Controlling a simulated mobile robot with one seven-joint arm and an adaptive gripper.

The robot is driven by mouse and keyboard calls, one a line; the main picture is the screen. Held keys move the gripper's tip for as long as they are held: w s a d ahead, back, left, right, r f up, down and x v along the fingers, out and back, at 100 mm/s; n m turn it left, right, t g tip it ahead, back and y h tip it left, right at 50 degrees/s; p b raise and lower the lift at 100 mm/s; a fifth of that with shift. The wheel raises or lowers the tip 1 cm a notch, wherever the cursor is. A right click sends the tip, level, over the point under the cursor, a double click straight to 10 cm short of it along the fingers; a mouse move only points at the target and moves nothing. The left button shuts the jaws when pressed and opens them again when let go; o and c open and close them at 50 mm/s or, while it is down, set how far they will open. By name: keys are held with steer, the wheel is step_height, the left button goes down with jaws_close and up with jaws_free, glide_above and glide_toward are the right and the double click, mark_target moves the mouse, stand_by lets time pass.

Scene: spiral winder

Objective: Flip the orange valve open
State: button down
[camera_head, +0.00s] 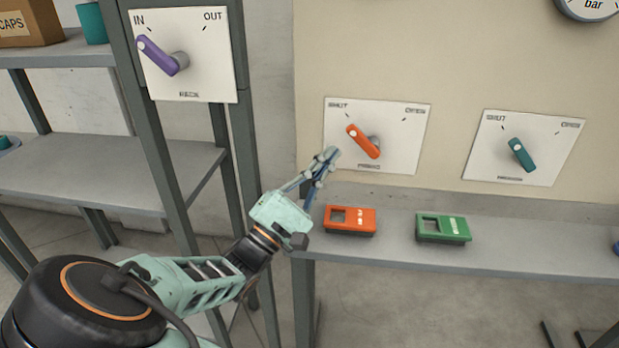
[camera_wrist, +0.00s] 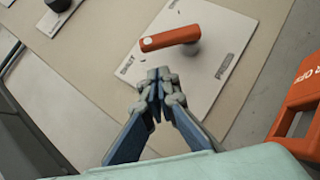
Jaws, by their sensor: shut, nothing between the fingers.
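The orange valve (camera_head: 363,142) is a lever handle on a white plate (camera_head: 405,122) marked SHUT at upper left and OPEN at upper right. Its white-dotted tip points to the upper left, toward SHUT. In the wrist view the orange valve (camera_wrist: 172,38) lies beyond the fingertips, its dotted end toward the SHUT mark. My gripper (camera_head: 331,154) is shut and empty, just left of and below the handle in the head view. In the wrist view my gripper (camera_wrist: 158,80) has its fingertips together, with a visible gap to the handle. I cannot tell its exact distance from the plate.
An orange block (camera_head: 350,219) and a green block (camera_head: 443,228) lie on the shelf (camera_head: 390,246) below. A teal valve (camera_head: 521,154) is to the right, a purple valve (camera_head: 163,56) at upper left. Dark posts (camera_head: 241,110) stand left of the panel.

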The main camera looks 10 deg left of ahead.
mark_target(350, 132)
steer(key=shift+s+d+r, duration=0.15)
steer(key=shift+d+r, duration=0.85)
steer(key=shift+r, duration=0.1)
steer(key=shift+d+r+m+g+h+p, duration=0.15)
steer(key=shift+r+m+g+p, duration=0.15)
steer(key=shift+m+g+p, duration=0.3)
steer(key=shift+a+r+m+g+h+p, duration=0.15)
steer(key=shift+r+m+g+p, duration=0.2)
steer(key=shift+m+p, duration=0.3)
steer(key=m+g+p, duration=0.1)
steer(key=r+m+g+p, duration=0.1)
steer(key=shift+d+r+p, duration=0.25)
steer(key=shift+d+p, duration=0.1)
steer(key=shift+p, duration=0.05)
steer(key=d+r+m+g+y+b, duration=0.1)
steer(key=d+r+m+g+y, duration=0.1)
steer(key=d+m+g+y, duration=0.3)
steer(key=shift+d+r+m+y+b, duration=0.4)
steer(key=shift+d+m+y, duration=0.55)
steer(key=shift+m, duration=1.1)
steer(key=shift+s+g, duration=0.1)
steer(key=shift+g, duration=0.15)
